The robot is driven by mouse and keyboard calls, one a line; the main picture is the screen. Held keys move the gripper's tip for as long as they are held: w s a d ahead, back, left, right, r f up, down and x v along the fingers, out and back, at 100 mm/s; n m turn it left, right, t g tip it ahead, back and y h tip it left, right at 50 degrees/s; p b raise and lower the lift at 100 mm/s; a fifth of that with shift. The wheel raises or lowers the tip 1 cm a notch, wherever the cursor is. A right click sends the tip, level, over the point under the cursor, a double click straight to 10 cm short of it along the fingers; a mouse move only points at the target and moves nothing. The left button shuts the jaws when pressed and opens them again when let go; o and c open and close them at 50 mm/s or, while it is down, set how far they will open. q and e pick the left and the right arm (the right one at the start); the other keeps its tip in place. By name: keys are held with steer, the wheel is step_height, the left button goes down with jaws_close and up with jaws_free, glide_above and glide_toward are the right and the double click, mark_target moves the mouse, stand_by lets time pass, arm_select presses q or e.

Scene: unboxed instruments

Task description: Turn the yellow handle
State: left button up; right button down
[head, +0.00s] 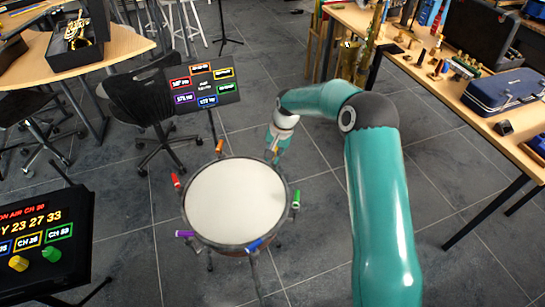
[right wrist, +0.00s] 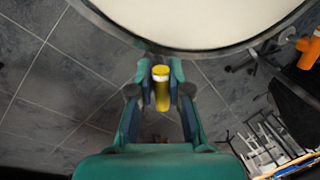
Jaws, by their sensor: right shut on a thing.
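The yellow handle (right wrist: 161,92) is a short yellow cylinder at the drum's rim in the right wrist view. My right gripper (right wrist: 160,72) is shut on it, one finger on each side. In the head view my right gripper (head: 274,153) reaches down to the far right edge of the round drum (head: 235,202), and the handle is mostly hidden there. The drum has a white head and a dark rim. My left gripper is not in view.
Around the drum rim are red (head: 175,181), orange (head: 219,147), green (head: 296,200), blue (head: 255,245) and purple (head: 185,234) handles. A label screen (head: 206,86) stands behind it. A knobbed panel (head: 45,245) is at lower left, a laden table (head: 470,110) at right.

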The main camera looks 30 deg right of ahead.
steer(key=n, duration=0.4)
steer(key=shift+d+r+n+g+y, duration=0.1)
steer(key=shift+d+n+g+y, duration=0.05)
steer(key=shift+n+g+y, duration=0.15)
steer(key=n+g, duration=0.1)
steer(key=n, duration=0.3)
steer(key=shift+d+n, duration=0.15)
steer(key=shift+n, duration=0.15)
steer(key=c, duration=1.1)
jaws_free()
step_height(320, 180, up, 12)
steer(key=d, duration=0.2)
steer(key=shift+d+f, duration=0.2)
steer(key=shift+s, duration=0.1)
